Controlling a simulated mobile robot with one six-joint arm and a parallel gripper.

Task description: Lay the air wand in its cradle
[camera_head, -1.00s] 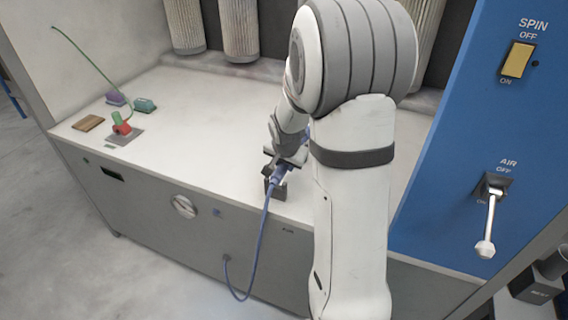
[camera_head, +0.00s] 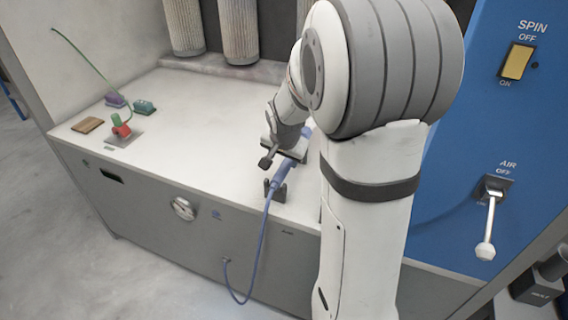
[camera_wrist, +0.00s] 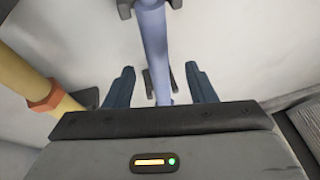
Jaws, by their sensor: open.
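The blue air wand (camera_wrist: 154,40) runs lengthwise up the wrist view, between two pairs of dark cradle prongs (camera_wrist: 125,8). The lower pair (camera_wrist: 148,84) stands close on either side of it. It appears to lie in the cradle; whether it is fully seated I cannot tell. In the head view the wand (camera_head: 283,172) slants over the cradle (camera_head: 280,192) near the bench's front edge, partly hidden by my gripper. My gripper (camera_wrist: 161,80) is open, one finger on each side of the wand, with visible gaps. It also shows in the head view (camera_head: 280,158).
The wand's blue hose (camera_head: 262,245) hangs down the cabinet front. A yellow rod with an orange collar (camera_wrist: 45,97) lies left in the wrist view. Left on the bench are a red-and-green item (camera_head: 121,127), small blocks and a brown pad (camera_head: 88,125). The bench middle is clear.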

